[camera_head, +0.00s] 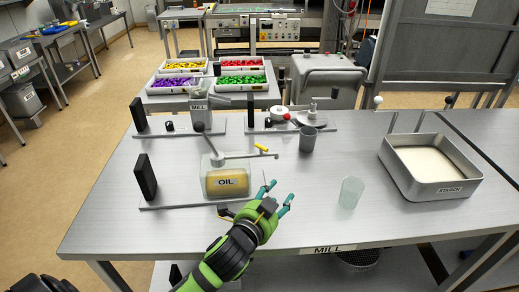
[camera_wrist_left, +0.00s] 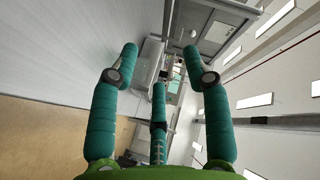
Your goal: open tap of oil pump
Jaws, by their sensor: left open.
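The oil pump is a clear box of amber oil (camera_head: 226,184) marked OIL, with a grey lid, a black-knobbed lever and a thin spout pipe to the right. A small yellow tap handle (camera_head: 261,148) sits on that pipe. My left gripper (camera_head: 279,193) is in front and to the right of the box, below the yellow handle in the picture, apart from it. Its teal fingers are spread and empty, and they also show wide apart in the left wrist view (camera_wrist_left: 160,55). The pump is not recognisable in the wrist view. My right gripper is not in view.
A clear cup (camera_head: 351,192) stands right of my gripper, and a grey cup (camera_head: 308,139) stands farther back. A metal tray (camera_head: 437,187) of pale powder is at the right. A black upright panel (camera_head: 146,176) stands left of the pump. The mill (camera_head: 198,108) is behind it.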

